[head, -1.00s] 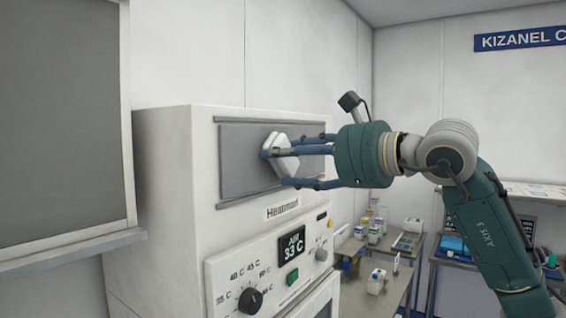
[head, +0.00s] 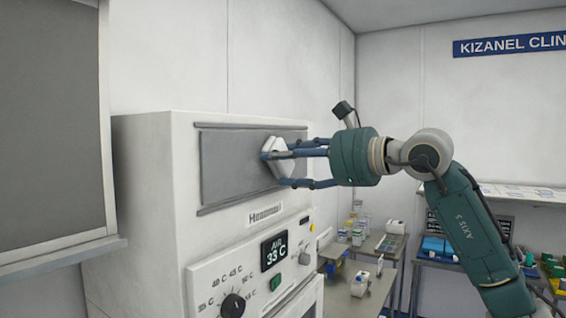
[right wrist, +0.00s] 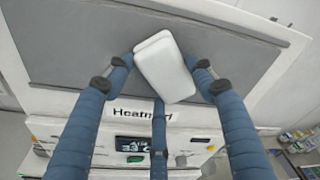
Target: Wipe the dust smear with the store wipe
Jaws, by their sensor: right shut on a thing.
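My right gripper (head: 290,162) is shut on the white wipe (head: 277,157), a rounded pad held between its blue fingers. The wipe is against or very close to the grey panel (head: 225,168) on the upper front of the white warming cabinet; contact cannot be told for sure. In the right wrist view the wipe (right wrist: 165,66) sits tilted between the three fingers, in front of the grey panel (right wrist: 75,50). No dust smear can be made out on the visible part of the panel; the wipe and fingers cover some of it. My left gripper is not in view.
The white cabinet (head: 150,200) has a dial (head: 233,304), a display reading 33 C (head: 274,253) and a name label below the panel. A grey-fronted unit (head: 45,130) with a ledge is at the left. Tables with bottles and boxes stand at the back right.

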